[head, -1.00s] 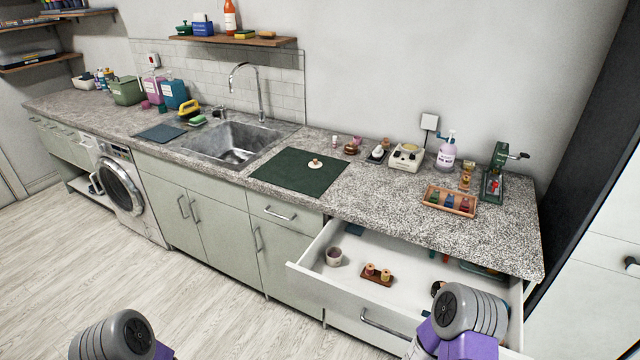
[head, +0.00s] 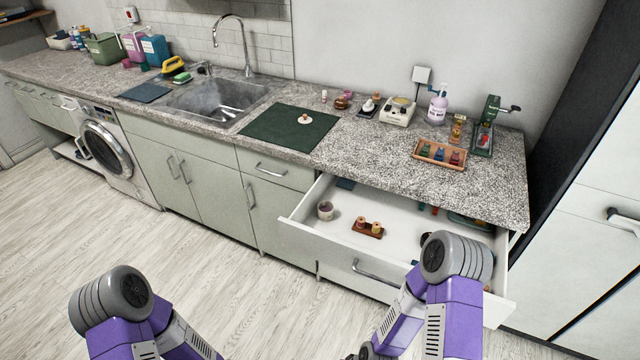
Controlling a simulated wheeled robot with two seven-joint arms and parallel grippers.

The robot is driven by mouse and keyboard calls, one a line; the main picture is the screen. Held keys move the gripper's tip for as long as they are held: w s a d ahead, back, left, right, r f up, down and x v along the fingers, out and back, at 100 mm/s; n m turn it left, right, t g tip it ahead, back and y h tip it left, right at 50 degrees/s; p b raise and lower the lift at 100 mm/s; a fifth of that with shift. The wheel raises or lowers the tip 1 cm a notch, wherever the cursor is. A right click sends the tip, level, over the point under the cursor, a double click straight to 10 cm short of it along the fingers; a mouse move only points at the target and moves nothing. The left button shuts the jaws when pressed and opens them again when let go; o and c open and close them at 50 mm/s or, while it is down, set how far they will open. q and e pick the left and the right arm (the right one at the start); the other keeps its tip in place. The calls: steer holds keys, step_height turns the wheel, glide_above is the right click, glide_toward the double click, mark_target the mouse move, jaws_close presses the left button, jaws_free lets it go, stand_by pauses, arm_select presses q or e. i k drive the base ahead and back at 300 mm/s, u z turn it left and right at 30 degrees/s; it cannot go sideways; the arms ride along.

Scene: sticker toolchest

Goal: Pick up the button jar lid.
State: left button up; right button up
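A small round cream lid with a darker knob (head: 304,119) lies on the dark green mat (head: 270,129) on the counter; it looks like the button jar lid. A small open jar or cup (head: 325,210) stands in the pulled-out drawer at its left end; its contents are too small to tell. Both my arms show at the bottom of the head view, but neither gripper can be made out. The lid lies well beyond my arms, and nothing touches it.
The open drawer (head: 300,236) juts out below the counter, holding a wooden spool holder (head: 367,230).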

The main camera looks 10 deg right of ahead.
mark_target(305, 119)
steer(key=u, duration=0.55)
steer(key=i, duration=0.65)
steer(key=u, duration=0.55)
steer(key=i, duration=0.95)
steer(key=z, duration=0.45)
